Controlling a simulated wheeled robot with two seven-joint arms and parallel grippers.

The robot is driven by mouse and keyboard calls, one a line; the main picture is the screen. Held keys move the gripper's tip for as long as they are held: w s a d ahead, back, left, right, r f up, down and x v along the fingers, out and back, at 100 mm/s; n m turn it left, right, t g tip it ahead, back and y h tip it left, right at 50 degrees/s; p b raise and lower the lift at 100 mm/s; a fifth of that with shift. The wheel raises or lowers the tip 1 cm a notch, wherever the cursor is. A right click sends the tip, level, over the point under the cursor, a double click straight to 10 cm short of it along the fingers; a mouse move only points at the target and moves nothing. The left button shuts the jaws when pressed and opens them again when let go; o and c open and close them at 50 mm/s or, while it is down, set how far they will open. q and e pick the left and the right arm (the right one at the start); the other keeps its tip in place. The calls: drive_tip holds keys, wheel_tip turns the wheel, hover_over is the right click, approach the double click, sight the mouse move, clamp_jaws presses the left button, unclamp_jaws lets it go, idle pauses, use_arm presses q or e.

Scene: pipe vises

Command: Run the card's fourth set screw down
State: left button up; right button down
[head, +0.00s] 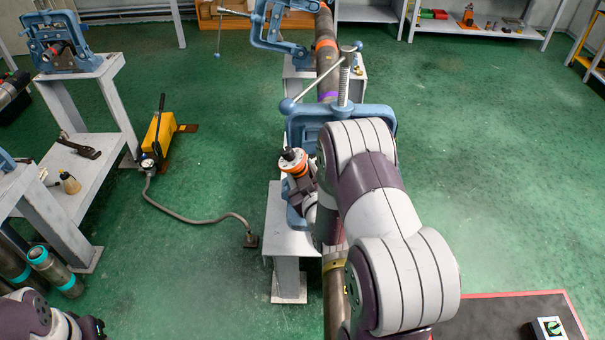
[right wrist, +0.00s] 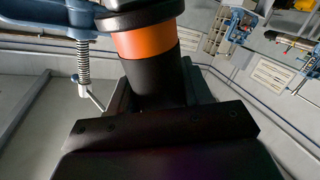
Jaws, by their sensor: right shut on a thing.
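My right gripper (head: 303,183) is at the left side of the near blue pipe vise (head: 365,112). It is shut on an orange-and-black cylindrical tool (head: 293,162), which stands tilted above the near stand. In the right wrist view the tool's orange band (right wrist: 145,42) rises from between my dark jaws (right wrist: 155,90). The vise's threaded screw (head: 344,82) and cross handle stand upright over the pipe (head: 328,70). The pipe has orange, purple and yellow bands. My right arm hides much of the near vise and pipe. No card or set screw can be made out. My left gripper is out of view.
A second blue vise (head: 280,30) holds the pipe farther back. A yellow hand pump (head: 160,133) and its grey hose (head: 195,216) lie on the green floor to the left. A grey bench (head: 95,170) is farther left. A black mat (head: 500,318) is at lower right.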

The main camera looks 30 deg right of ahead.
sight(294, 160)
idle(0.6)
drive_tip(key=shift+w+a+r+p, duration=0.15)
drive_tip(key=shift+r+p, duration=0.25)
drive_tip(key=shift+r, duration=0.15)
drive_tip(key=shift+w+a+r+p, duration=0.1)
drive_tip(key=shift+r+p, duration=0.3)
drive_tip(key=shift+r, duration=0.1)
drive_tip(key=shift+w+a+r+p, duration=0.2)
drive_tip(key=shift+a+r+p, duration=0.15)
drive_tip(key=shift+r, duration=0.3)
drive_tip(key=shift+w+a+r+p, duration=0.15)
drive_tip(key=shift+a+r+p, duration=0.1)
drive_tip(key=shift+r+p, duration=0.3)
drive_tip(key=shift+r, duration=0.1)
